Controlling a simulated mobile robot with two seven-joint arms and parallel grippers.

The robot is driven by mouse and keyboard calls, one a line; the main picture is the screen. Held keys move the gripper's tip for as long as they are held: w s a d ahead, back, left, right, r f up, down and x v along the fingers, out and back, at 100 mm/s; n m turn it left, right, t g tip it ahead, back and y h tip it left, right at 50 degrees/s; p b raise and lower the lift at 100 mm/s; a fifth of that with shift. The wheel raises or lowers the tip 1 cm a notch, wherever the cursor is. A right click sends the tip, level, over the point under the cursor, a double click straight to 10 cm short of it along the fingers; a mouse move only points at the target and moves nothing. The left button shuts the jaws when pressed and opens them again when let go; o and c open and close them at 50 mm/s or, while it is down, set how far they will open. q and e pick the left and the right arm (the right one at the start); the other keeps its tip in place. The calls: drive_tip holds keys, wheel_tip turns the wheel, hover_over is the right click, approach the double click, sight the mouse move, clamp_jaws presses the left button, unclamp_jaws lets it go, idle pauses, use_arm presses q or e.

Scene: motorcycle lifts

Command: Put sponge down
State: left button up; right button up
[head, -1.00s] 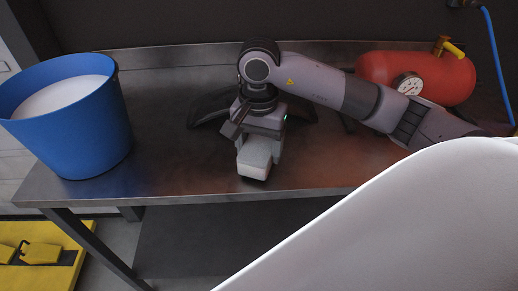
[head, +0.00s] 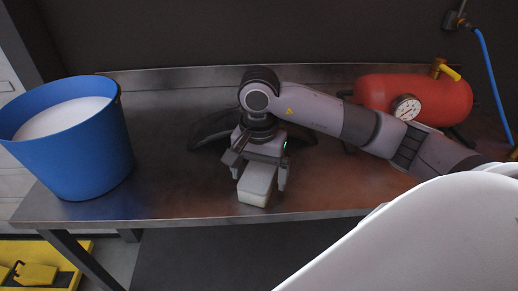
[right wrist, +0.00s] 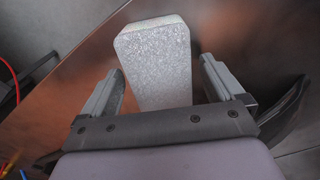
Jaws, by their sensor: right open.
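The sponge (head: 256,184) is a pale block on the metal table, near its front edge. In the right wrist view the sponge (right wrist: 157,62) lies between the two fingers, with a gap on each side. My right gripper (head: 261,180) is open around the sponge; its fingers also show in the right wrist view (right wrist: 164,88). The sponge appears to rest on the tabletop. My left gripper is not in view.
A blue bucket (head: 72,150) with white contents stands on the left of the metal table (head: 170,185). A red tank (head: 440,95) with a gauge is at the back right. A dark object lies behind my gripper. A white curved surface (head: 430,245) covers the lower right.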

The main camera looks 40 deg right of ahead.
sight(259, 173)
wheel_tip(259, 173, up, 12)
drive_tip(key=shift+p, duration=0.3)
drive_tip(key=shift+f, duration=0.1)
idle(0.6)
